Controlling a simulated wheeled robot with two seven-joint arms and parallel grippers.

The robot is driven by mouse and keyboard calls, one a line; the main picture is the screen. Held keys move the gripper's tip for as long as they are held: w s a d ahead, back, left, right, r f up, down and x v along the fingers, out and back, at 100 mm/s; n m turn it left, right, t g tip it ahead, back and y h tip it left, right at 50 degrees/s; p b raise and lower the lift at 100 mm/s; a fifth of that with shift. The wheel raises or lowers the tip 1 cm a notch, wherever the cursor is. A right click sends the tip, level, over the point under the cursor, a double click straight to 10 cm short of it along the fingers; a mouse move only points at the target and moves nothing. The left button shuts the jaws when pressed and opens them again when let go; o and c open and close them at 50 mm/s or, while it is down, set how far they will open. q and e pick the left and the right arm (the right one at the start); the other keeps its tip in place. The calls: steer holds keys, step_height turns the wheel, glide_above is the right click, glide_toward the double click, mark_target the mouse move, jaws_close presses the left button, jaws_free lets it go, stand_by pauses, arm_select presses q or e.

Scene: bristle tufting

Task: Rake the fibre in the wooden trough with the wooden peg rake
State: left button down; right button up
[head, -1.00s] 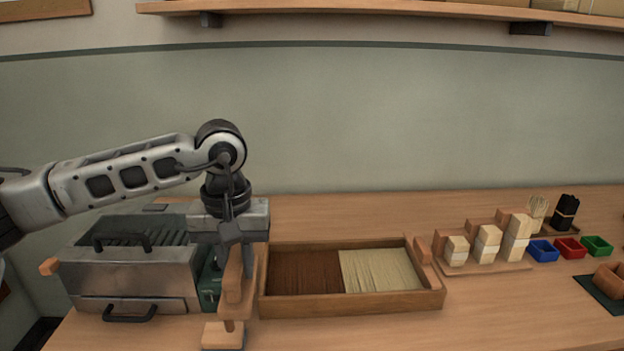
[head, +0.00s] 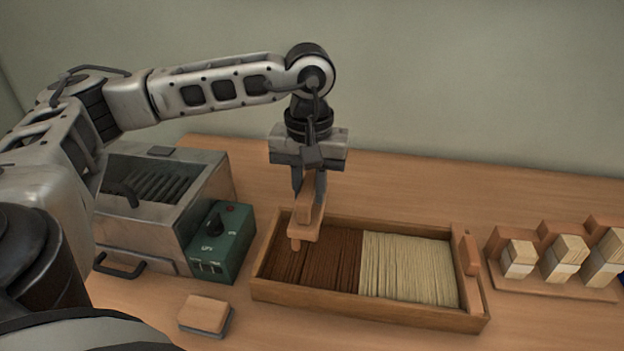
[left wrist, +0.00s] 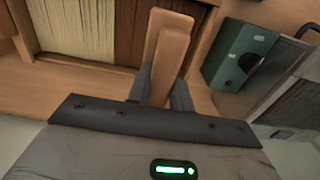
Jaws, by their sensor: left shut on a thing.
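The wooden trough (head: 372,309) lies on the bench and holds dark brown fibre (head: 330,262) in its left half and pale fibre (head: 410,266) in its right half. My left gripper (head: 309,186) is shut on the wooden peg rake (head: 305,226), above the left end of the trough. A peg points down from the rake over the brown fibre; I cannot tell whether it touches. In the left wrist view the rake (left wrist: 166,50) sits between the fingers (left wrist: 158,88), with the trough's brown fibre beside it. My right gripper is not in view.
A metal machine (head: 160,205) with a green control box (head: 222,242) stands left of the trough. A small wood-topped block (head: 205,315) lies in front. A wooden rack (head: 550,283) with bundled pale blocks stands at the right. The bench behind the trough is clear.

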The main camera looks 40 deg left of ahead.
arm_select(q)
step_height(320, 180, down, 2)
steer(key=shift+f+b, duration=0.1)
steer(key=shift+b, duration=0.4)
step_height(320, 180, down, 4)
steer(key=b, duration=0.3)
steer(key=shift+w+r, duration=0.1)
steer(key=shift+r, duration=0.15)
steer(key=shift+f+b, duration=1.6)
steer(key=shift+f, duration=0.25)
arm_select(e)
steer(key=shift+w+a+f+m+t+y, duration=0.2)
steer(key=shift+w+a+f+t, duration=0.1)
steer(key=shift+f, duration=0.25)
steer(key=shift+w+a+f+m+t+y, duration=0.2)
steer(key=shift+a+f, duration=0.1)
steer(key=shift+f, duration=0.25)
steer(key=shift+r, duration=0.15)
